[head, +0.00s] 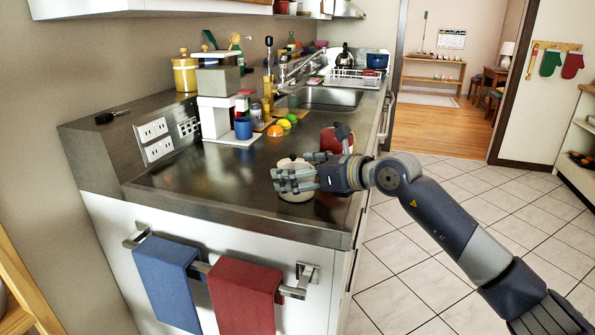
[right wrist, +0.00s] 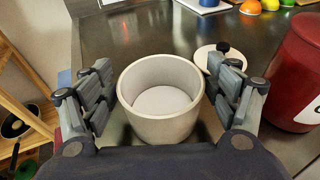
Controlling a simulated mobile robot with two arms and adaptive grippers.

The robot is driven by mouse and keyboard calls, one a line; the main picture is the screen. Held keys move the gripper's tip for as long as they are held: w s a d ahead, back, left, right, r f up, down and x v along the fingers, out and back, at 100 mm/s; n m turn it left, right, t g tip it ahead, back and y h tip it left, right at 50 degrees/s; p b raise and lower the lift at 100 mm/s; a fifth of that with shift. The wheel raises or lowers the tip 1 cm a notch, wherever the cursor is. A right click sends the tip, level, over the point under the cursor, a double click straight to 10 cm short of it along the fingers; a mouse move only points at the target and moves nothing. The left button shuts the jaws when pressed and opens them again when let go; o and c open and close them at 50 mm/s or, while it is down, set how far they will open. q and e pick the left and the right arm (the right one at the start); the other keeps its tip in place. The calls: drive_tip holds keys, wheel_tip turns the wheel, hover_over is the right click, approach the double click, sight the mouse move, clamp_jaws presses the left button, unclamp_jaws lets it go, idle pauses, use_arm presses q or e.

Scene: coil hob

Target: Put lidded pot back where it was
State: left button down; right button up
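A cream pot (right wrist: 160,118) stands in the right wrist view with its top open and its inside empty. Its white lid (right wrist: 207,55) with a black knob is off the pot, apparently on the counter beyond it and partly hidden by a finger. My right gripper (right wrist: 160,85) is open, with a finger on each side of the pot and small gaps showing. In the head view the gripper (head: 290,181) is at the pot (head: 296,196) near the counter's front edge, its fingers covering part of it. My left gripper is not in view.
A red canister (head: 329,140) stands close behind the gripper, also at right in the wrist view (right wrist: 298,75). Fruit (head: 277,130), a blue cup (head: 243,128) and a white machine (head: 215,118) stand farther back. The counter (head: 205,185) left of the pot is clear.

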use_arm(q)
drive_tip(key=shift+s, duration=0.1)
use_arm(e)
drive_tip(key=shift+r, duration=0.2)
drive_tip(key=v, duration=0.4)
drive_tip(key=shift+d, duration=0.1)
drive_tip(key=v, duration=0.6)
drive_tip(key=shift+s+d, duration=0.2)
drive_tip(key=shift+d, duration=0.05)
drive_tip(key=shift+s+d+r, duration=0.3)
drive_tip(key=shift+s+d, duration=0.15)
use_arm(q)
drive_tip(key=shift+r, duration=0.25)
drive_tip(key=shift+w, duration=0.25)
use_arm(e)
drive_tip(key=shift+f, duration=0.1)
